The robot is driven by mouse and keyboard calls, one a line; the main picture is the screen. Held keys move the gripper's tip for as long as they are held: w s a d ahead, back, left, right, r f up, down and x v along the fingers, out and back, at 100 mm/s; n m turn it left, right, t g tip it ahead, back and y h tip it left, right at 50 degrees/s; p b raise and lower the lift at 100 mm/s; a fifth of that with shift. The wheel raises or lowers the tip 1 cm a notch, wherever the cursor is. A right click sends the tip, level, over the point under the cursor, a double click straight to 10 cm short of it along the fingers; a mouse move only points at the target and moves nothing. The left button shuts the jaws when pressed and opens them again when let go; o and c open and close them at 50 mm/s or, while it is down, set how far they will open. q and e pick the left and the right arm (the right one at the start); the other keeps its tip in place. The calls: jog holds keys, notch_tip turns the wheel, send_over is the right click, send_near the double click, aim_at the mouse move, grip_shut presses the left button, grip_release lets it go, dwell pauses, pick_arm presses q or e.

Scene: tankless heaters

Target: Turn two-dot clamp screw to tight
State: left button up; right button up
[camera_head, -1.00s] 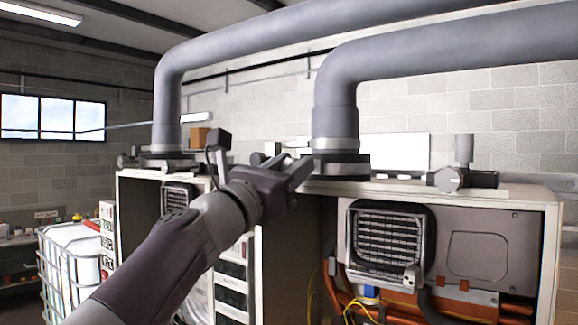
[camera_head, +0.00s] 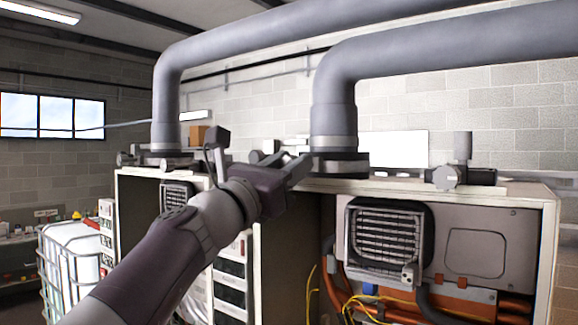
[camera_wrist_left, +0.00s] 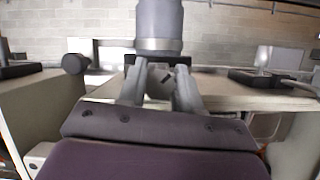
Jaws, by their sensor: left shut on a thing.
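My left gripper (camera_head: 298,168) reaches in from the left to the base of the nearer grey flue pipe (camera_head: 334,105). The screw sits just below the pipe's metal collar, at a dark clamp (camera_wrist_left: 183,60). In the head view the gripper hides the screw, and the clamp (camera_head: 342,164) shows behind it. I cannot make out dot marks. My right gripper is not in view.
Two open heater cabinets stand side by side; the right cabinet's top (camera_head: 400,187) carries another dark fitting with a round grey knob (camera_head: 445,178). A second grey pipe (camera_head: 167,105) rises at the left. A caged white tank (camera_head: 75,262) stands at the lower left.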

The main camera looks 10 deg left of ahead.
pick_arm(q)
jog(key=shift+s+r, duration=0.25)
jog(key=shift+r, duration=0.1)
jog(key=o, duration=1)
jog(key=shift+f, duration=0.1)
jog(key=shift+a+f, duration=0.1)
jog(key=shift+s+a+f+b, duration=0.1)
jog(key=shift+s+f+b, duration=0.1)
jog(key=shift+b, duration=0.1)
jog(key=b+v, duration=0.6)
jog(key=v, duration=0.6)
jog(key=shift+b, duration=0.3)
jog(key=shift+o, duration=0.2)
jog(key=shift+r, duration=0.1)
